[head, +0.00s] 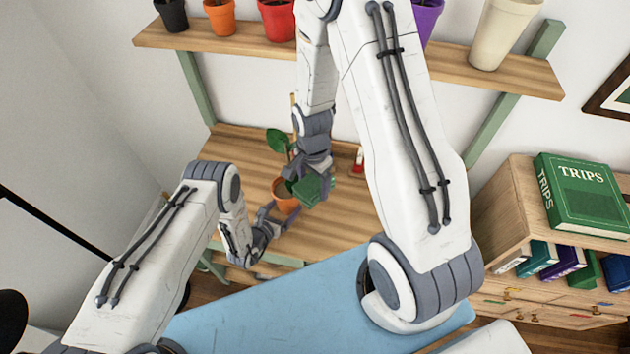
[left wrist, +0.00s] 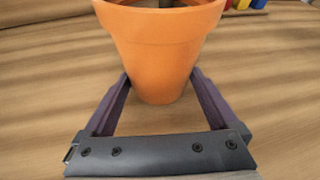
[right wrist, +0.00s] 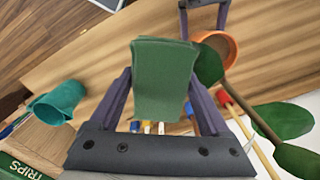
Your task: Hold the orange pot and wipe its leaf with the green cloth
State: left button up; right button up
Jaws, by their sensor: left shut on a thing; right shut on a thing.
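The orange pot (head: 285,196) stands upright on the wooden table. It fills the top of the left wrist view (left wrist: 160,45). My left gripper (head: 277,214) is shut on it, one finger on each side of its lower part. My right gripper (head: 316,176) is shut on the folded green cloth (right wrist: 163,75) and holds it beside the pot. A green leaf (right wrist: 208,65) at the pot's rim is close to the cloth's right edge; I cannot tell if they touch. More leaves (right wrist: 285,120) spread to the right. In the head view a leaf (head: 278,140) shows behind the pot.
The wooden table (head: 350,215) has free room right of the pot. A red and white item (head: 358,160) stands there. A shelf above (head: 245,44) bears several pots. A bookcase (head: 530,210) with a green book (head: 580,198) stands at right. A teal cup (right wrist: 57,103) shows in the right wrist view.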

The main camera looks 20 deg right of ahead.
pick_arm(q)
jog(key=shift+r, duration=0.1)
pick_arm(e)
jog(key=shift+s+a, duration=0.15)
jog(key=shift+a, duration=0.1)
jog(key=shift+s+d+r, duration=0.2)
jog(key=shift+s+r, duration=0.25)
jog(key=shift+r, duration=0.2)
jog(key=shift+s+d+r, duration=0.25)
jog(key=shift+s+r, duration=0.2)
jog(key=shift+r, duration=0.2)
jog(key=shift+s+d+r, duration=0.2)
jog(key=shift+s+r, duration=0.25)
jog(key=shift+r, duration=0.2)
pick_arm(q)
jog(key=o, duration=0.6)
jog(key=v, duration=1.2)
jog(key=shift+w, duration=0.1)
